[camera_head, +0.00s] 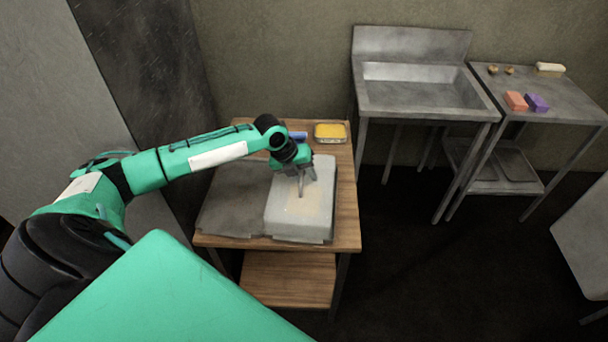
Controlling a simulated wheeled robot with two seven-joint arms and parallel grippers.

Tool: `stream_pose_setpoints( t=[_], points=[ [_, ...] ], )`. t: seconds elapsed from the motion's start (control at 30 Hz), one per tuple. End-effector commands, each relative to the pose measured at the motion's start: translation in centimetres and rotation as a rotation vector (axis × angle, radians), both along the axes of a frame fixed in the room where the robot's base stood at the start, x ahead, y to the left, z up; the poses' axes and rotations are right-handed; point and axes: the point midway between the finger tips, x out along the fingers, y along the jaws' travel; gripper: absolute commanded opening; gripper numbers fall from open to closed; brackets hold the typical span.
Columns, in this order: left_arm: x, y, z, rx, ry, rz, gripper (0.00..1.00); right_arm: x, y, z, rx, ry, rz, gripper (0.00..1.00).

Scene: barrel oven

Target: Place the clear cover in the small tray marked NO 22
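A pale, see-through block-like cover (286,222) stands on the right part of a wooden table. A flat dark grey tray or sheet (232,203) lies just left of it, partly under my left arm. My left gripper (306,188) points down over the top of the cover. Its two fingers look apart, with nothing seen between them. Whether the fingertips touch the cover is unclear. No NO 22 marking is legible on anything. My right gripper is not in view.
The wooden table (347,215) also holds a yellow-filled dish (330,132) and a blue item (298,135) at the back. A metal sink (420,92) stands to the right. Beyond it, a metal table (570,105) bears orange (515,101) and purple (537,103) blocks. The floor between is clear.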

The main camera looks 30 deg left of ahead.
Motion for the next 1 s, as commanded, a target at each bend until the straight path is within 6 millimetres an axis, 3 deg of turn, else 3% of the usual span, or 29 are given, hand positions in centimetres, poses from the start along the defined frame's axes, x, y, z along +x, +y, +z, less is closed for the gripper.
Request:
stream_pose_setpoints(
  t=[0.17,0.7,1.0],
  points=[
    [-0.4,0.3,1.2,0.001,0.004,0.000,0.33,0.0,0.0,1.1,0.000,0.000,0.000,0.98],
    [-2.9,2.7,8.8,0.001,0.003,0.001,0.33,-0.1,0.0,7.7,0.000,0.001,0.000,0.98],
    [-3.7,3.4,10.9,0.000,0.002,0.001,0.33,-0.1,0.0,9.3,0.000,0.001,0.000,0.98]
  ],
)
